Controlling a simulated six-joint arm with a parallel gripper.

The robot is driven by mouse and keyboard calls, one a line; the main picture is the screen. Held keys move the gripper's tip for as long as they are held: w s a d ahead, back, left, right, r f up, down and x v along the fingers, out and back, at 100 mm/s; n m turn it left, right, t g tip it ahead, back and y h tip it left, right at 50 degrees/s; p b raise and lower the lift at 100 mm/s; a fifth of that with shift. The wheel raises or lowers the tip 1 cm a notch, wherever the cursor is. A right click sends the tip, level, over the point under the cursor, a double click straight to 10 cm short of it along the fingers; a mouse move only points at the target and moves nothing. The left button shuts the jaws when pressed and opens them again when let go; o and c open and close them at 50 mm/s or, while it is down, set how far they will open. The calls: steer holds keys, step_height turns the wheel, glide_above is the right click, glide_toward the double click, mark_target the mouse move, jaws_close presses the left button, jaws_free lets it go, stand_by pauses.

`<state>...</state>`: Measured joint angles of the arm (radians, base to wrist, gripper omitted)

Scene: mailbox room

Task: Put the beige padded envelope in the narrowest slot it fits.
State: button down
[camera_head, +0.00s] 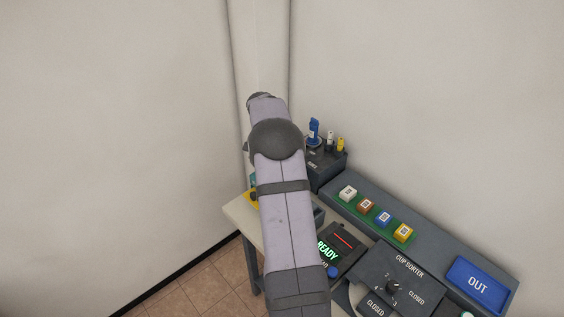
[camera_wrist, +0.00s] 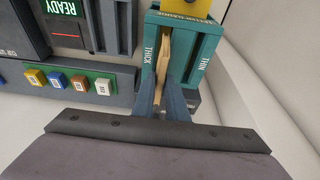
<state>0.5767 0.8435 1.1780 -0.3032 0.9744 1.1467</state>
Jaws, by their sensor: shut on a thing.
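The beige padded envelope (camera_wrist: 164,58) stands on edge in the wrist view. My gripper (camera_wrist: 167,98) is shut on its near end. The envelope's far part reaches over or into the teal slot box (camera_wrist: 205,45), on the side marked THICK. The side marked THIN is to its right. How deep the envelope sits, and whether it touches the slot walls, I cannot tell. In the head view my arm hides the gripper and the envelope; only a bit of the teal box (camera_head: 253,180) shows beside the arm.
A yellow piece (camera_wrist: 196,7) is at the teal box's far end. The panel reading READY (camera_head: 330,250), a row of coloured blocks (camera_head: 375,213), the cup sorter (camera_head: 400,280) and a blue OUT tray (camera_head: 478,283) are on the bench. Walls stand close behind.

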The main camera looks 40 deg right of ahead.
steer(key=shift+f+b, duration=1.05)
steer(key=shift+f, duration=0.45)
steer(key=c, duration=1.4)
jaws_free()
steer(key=shift+c, duration=0.2)
steer(key=shift+r, duration=0.2)
steer(key=shift+r+p, duration=2.05)
steer(key=shift+r, duration=0.85)
